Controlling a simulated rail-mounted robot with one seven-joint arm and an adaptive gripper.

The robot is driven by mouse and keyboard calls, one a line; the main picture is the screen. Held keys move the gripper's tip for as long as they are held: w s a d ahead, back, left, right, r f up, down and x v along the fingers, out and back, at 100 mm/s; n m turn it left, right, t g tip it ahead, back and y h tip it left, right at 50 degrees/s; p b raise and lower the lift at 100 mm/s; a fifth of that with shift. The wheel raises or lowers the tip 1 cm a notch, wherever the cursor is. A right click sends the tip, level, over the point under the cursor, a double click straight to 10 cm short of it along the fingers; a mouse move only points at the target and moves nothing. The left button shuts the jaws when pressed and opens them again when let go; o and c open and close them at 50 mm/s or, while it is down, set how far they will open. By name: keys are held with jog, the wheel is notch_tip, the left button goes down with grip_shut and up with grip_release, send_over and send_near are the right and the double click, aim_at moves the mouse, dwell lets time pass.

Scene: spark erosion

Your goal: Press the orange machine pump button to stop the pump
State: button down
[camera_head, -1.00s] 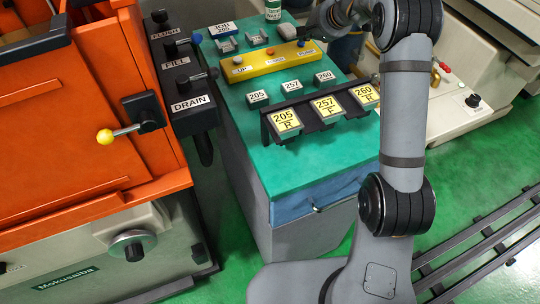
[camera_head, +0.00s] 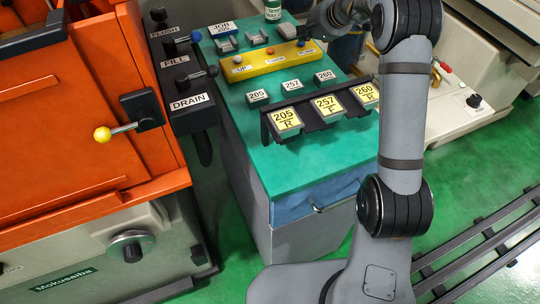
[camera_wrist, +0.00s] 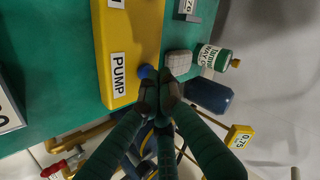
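A yellow button box (camera_head: 268,62) lies on the green cabinet top. It carries a white button (camera_head: 237,60), an orange button (camera_head: 270,51) and a blue button (camera_head: 301,43). In the wrist view, the blue button (camera_wrist: 146,71) sits beside the PUMP label (camera_wrist: 118,74) on the yellow box (camera_wrist: 128,30). My gripper (camera_wrist: 161,90) has its dark fingertips together, right beside the blue button; I cannot tell whether they touch it. In the head view, my gripper is small and mostly hidden behind my arm.
A light grey block (camera_wrist: 179,63), a green-and-white bottle (camera_wrist: 212,57) and a dark blue object (camera_wrist: 207,97) are near the fingers. Numbered blocks on a black rack (camera_head: 318,122) stand at the front of the cabinet. The orange machine (camera_head: 80,110) with DRAIN lever is at left.

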aim_at(304, 43)
jog(key=shift+r+p, duration=2.1)
jog(key=shift+r, duration=1)
jog(key=shift+f, duration=0.1)
